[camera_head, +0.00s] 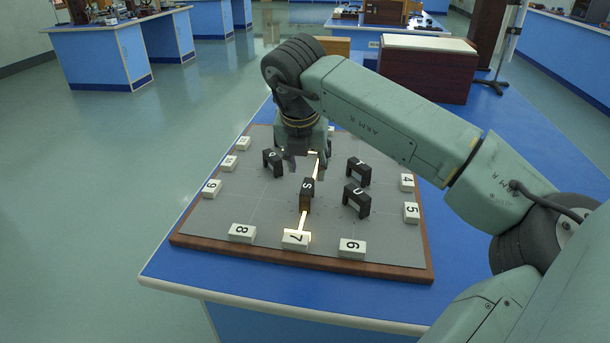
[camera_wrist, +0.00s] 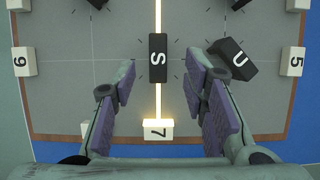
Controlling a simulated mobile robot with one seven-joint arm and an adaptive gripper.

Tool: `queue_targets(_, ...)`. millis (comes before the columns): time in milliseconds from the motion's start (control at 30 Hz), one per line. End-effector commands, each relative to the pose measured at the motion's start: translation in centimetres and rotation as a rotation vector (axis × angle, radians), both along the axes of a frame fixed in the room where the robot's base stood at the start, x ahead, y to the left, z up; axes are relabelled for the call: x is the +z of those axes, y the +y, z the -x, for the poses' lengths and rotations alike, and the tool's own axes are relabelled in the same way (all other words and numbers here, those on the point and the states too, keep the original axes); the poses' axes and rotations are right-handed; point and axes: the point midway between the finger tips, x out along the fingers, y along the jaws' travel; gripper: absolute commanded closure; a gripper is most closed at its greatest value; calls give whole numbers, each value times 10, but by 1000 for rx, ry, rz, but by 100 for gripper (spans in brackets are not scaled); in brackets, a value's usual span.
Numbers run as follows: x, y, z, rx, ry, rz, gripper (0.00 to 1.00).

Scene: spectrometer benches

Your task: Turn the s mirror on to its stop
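The s mirror (camera_head: 307,194) is a small black block with a white S, standing near the middle of the grey board (camera_head: 260,215). In the wrist view the s mirror (camera_wrist: 158,61) stands upright in the picture, in line with a bright beam. My gripper (camera_head: 305,165) is above the board, just behind the s mirror in the head view. In the wrist view my gripper (camera_wrist: 158,78) is open, its purple-padded fingers apart on either side of the s mirror and not touching it. The beam (camera_head: 304,222) runs past the s mirror to block 7 (camera_head: 296,240), which is lit.
Mirror u (camera_head: 356,201) stands close to the right, by my right finger in the wrist view. Another black mirror (camera_head: 358,171) stands behind it, and one more (camera_head: 272,162) to the left. White numbered blocks, such as 8 (camera_head: 242,233) and 6 (camera_head: 352,249), line the board's edge.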

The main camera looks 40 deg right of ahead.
Motion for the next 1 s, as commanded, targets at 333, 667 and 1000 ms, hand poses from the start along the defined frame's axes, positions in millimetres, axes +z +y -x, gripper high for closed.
queue_targets(333, -51, -15, -15, 4, -1, -3, 60)
queue_targets(667, -61, -18, -17, 4, -1, -1, 60)
queue_targets(1000, -61, -18, -17, 4, -1, -1, 77)
